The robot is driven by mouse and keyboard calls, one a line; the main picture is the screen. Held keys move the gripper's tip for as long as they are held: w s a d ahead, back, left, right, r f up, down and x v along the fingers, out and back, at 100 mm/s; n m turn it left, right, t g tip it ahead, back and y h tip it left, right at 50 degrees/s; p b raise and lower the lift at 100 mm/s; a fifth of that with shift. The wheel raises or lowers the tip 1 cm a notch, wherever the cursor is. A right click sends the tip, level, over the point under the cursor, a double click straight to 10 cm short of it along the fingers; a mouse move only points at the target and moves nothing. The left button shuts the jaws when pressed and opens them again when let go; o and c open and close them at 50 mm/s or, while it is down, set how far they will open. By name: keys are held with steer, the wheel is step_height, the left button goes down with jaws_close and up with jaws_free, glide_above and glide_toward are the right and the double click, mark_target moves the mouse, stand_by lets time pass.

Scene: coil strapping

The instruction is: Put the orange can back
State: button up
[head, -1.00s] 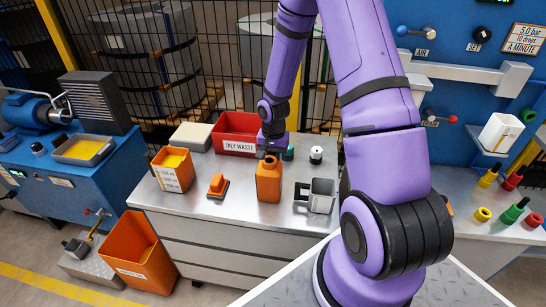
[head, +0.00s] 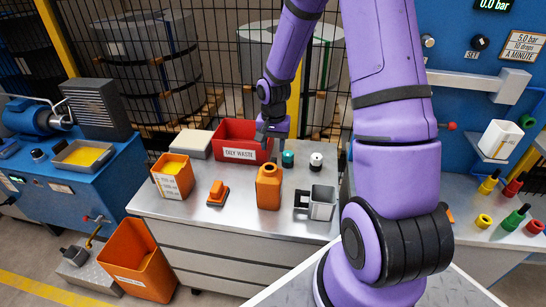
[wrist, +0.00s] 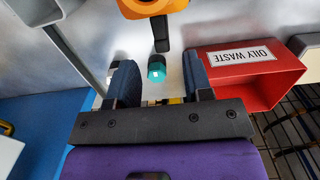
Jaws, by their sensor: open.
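The orange can (head: 268,190) stands upright on the grey bench, left of the grey metal holder (head: 322,203). An orange body with a black part at the top edge of the wrist view (wrist: 150,8) looks like the same can, mostly cut off. My gripper (head: 272,132) is open and empty, behind and above the can, close to the red oily waste bin. In the wrist view its two dark fingers (wrist: 158,82) are spread apart, with a small teal-topped object (wrist: 157,68) seen in the gap beyond them.
The front bench strip is clear.

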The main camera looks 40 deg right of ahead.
steer(key=s+a+r+n+t+h, duration=0.1)
steer(key=s+a+r+n, duration=0.2)
steer(key=r, duration=0.8)
steer(key=s+a+r+n+t, duration=0.1)
steer(key=s+a+r, duration=0.3)
steer(key=r, duration=0.7)
steer(key=s+a+r+n+t, duration=0.1)
steer(key=s+r+n, duration=0.1)
steer(key=s+r, duration=0.3)
steer(key=s+a+r+n+t, duration=0.2)
steer(key=s+r+n, duration=0.1)
steer(key=s, duration=0.9)
steer(key=shift+s+a+r+y, duration=0.15)
steer(key=shift+a+r+y, duration=0.2)
steer(key=shift+r, duration=0.55)
steer(key=shift+d, duration=0.15)
